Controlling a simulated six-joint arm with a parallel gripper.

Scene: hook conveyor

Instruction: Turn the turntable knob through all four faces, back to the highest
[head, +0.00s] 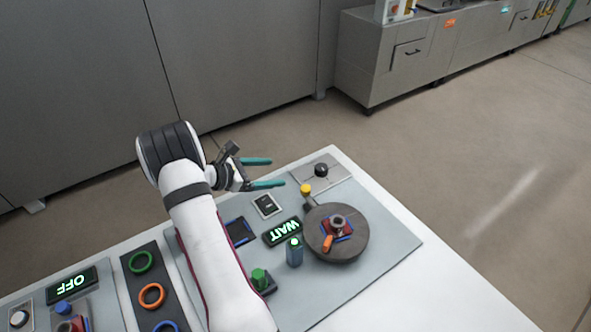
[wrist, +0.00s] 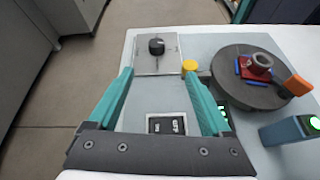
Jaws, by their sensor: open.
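The black knob (head: 321,170) sits on a light grey plate at the far corner of the table; it also shows in the wrist view (wrist: 156,46). The round dark turntable (head: 355,245) carries a part (head: 338,222) with red, blue and grey pieces and an orange piece at its edge; the disc also shows in the wrist view (wrist: 230,85). My gripper (head: 277,172) is open and empty, with teal fingers pointing toward the knob. In the wrist view the knob lies beyond the fingertips, between their lines and apart from them.
A green-lit blue post (head: 294,254) and a display reading WAIT (head: 283,231) stand near the disc. A small dark panel (head: 267,205) lies below the gripper.

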